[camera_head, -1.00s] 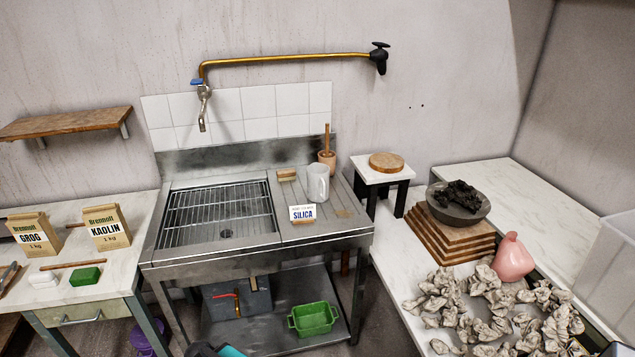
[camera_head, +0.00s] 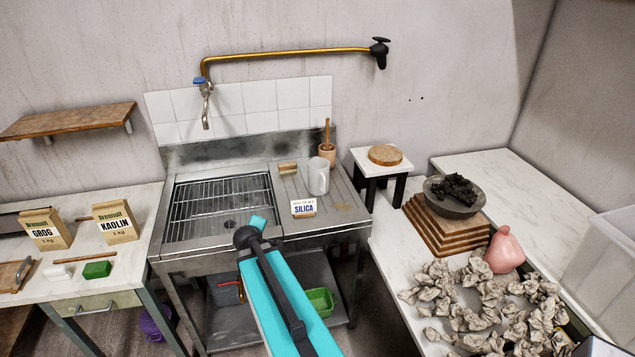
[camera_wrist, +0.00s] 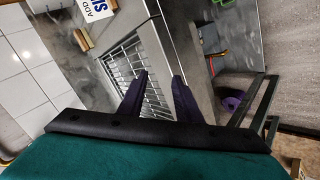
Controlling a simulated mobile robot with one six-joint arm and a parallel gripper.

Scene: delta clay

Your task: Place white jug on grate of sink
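The white jug (camera_head: 318,176) stands upright on the ribbed drainboard at the right of the sink, behind the SILICA card. The sink grate (camera_head: 190,207) is a bare wire rack over the left basin; part of it also shows in the wrist view (camera_wrist: 154,103). In the head view my teal arm reaches up in front of the sink, and its fingers cannot be made out there. In the wrist view my gripper (camera_wrist: 160,76) has two dark fingers apart with nothing between them. The jug cannot be made out in the wrist view.
The SILICA card (camera_head: 304,208) stands in front of the jug. A wooden mortar with pestle (camera_head: 327,154) and a brush (camera_head: 287,168) are behind and left of it. The faucet (camera_head: 206,107) hangs above the sink's back. A green basin (camera_head: 320,300) sits on the lower shelf.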

